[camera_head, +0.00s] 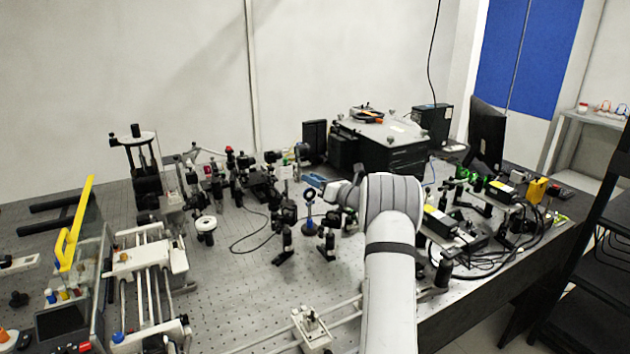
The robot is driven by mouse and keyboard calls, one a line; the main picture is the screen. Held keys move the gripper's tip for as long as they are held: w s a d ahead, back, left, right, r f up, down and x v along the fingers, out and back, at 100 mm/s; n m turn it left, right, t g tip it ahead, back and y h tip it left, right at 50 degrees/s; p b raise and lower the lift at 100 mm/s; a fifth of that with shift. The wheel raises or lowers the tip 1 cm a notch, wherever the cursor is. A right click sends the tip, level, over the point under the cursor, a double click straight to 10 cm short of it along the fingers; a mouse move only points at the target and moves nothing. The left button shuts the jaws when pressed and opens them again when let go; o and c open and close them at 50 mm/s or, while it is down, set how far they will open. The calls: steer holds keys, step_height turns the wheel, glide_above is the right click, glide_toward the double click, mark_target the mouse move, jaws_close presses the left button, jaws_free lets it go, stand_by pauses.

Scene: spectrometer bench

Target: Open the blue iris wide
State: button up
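A small round blue-rimmed mount (309,196), which looks like the blue iris, stands upright on a post near the middle of the optical bench. Its opening is too small here to tell how wide it is. My white arm reaches in from the bottom right and bends left at the top. My gripper (332,190) is at the arm's far end, just right of the blue mount and close to it. Its fingers are small and partly hidden by the arm, so I cannot tell whether they touch the mount or its lever.
The perforated bench (230,290) is bare at front left of the mount. Black post mounts (284,240) stand close by. A black instrument box (385,150) is behind. Cables and lasers (440,222) crowd the right. A rail assembly (145,258) and yellow-handled panel (72,235) are left.

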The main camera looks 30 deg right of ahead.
steer(key=r+b+v, duration=0.1)
steer(key=v, duration=0.6)
steer(key=shift+s+d+f+b, duration=0.15)
steer(key=shift+s+f+b, duration=0.15)
steer(key=shift+f, duration=0.25)
steer(key=shift+o, duration=0.3)
